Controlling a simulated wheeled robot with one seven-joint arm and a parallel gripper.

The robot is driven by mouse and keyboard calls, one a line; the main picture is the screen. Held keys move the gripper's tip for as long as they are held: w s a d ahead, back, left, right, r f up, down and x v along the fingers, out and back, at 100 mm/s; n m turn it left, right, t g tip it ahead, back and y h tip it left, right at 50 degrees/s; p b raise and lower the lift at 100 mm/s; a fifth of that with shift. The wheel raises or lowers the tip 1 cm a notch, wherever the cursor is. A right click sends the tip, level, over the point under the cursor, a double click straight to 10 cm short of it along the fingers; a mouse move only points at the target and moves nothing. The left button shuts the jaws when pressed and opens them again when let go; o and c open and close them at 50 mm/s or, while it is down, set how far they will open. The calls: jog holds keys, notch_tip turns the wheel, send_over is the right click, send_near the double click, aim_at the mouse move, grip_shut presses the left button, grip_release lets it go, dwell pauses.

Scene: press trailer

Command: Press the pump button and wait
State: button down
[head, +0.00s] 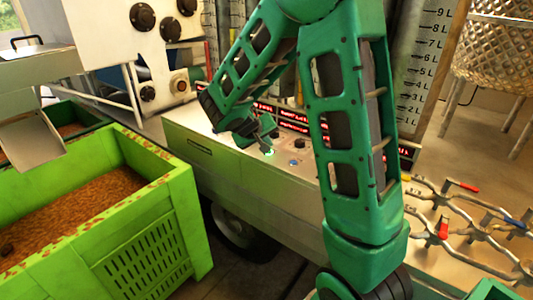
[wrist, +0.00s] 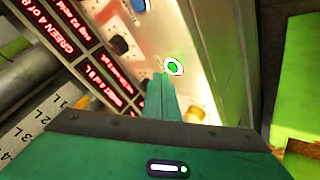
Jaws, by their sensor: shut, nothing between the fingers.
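A round green button (wrist: 174,67) with a white ring sits on the pale control panel in the wrist view. It shows as a small lit green spot (head: 269,152) in the head view. No label naming it as the pump button is readable. My gripper (wrist: 163,77) is shut and empty. Its fingertips are just beside the button in the wrist picture, pointing toward the panel. In the head view my gripper (head: 269,140) is over the panel, close to the green spot. I cannot tell whether the tips touch the panel or the button.
A black knob (wrist: 119,45), a blue button (wrist: 140,5) and a yellowish knob (wrist: 195,114) are near the green button. Red text displays (head: 293,127) line the panel's back. A green crate (head: 150,215) of brown material stands left. Pipes with colored valve handles (head: 443,230) lie right.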

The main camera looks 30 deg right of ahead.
jog(key=shift+r, duration=2.55)
notch_tip(320, 180, up, 10)
